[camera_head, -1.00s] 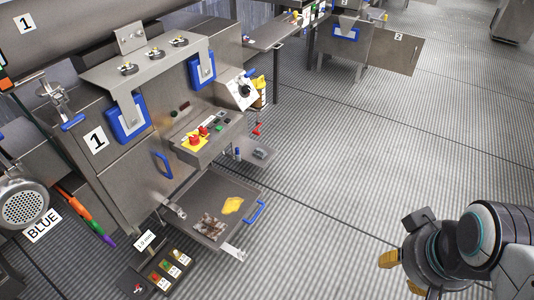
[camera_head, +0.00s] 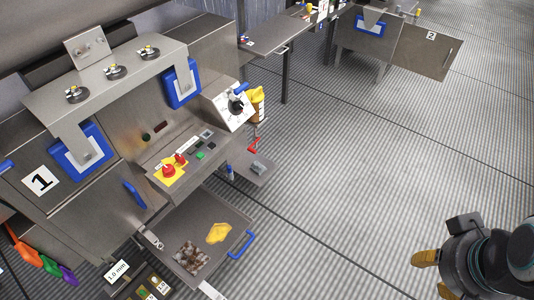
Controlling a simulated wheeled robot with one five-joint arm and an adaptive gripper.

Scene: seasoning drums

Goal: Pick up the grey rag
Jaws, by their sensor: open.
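A small grey crumpled thing that looks like the grey rag (camera_head: 258,168) lies on a small metal shelf (camera_head: 242,176) at the right side of machine 1. My gripper (camera_head: 435,273) is at the lower right of the picture, with its yellow fingertips apart and nothing visible between them. It is well to the right of the shelf and apart from it, over the ribbed floor.
An open drawer tray (camera_head: 175,226) with a blue handle holds a yellow cloth (camera_head: 218,233) and a brown-grey heap (camera_head: 191,257). A control box with red buttons (camera_head: 169,170) juts out above it. A yellow bottle (camera_head: 257,105) hangs near the shelf. The floor (camera_head: 370,170) between is clear.

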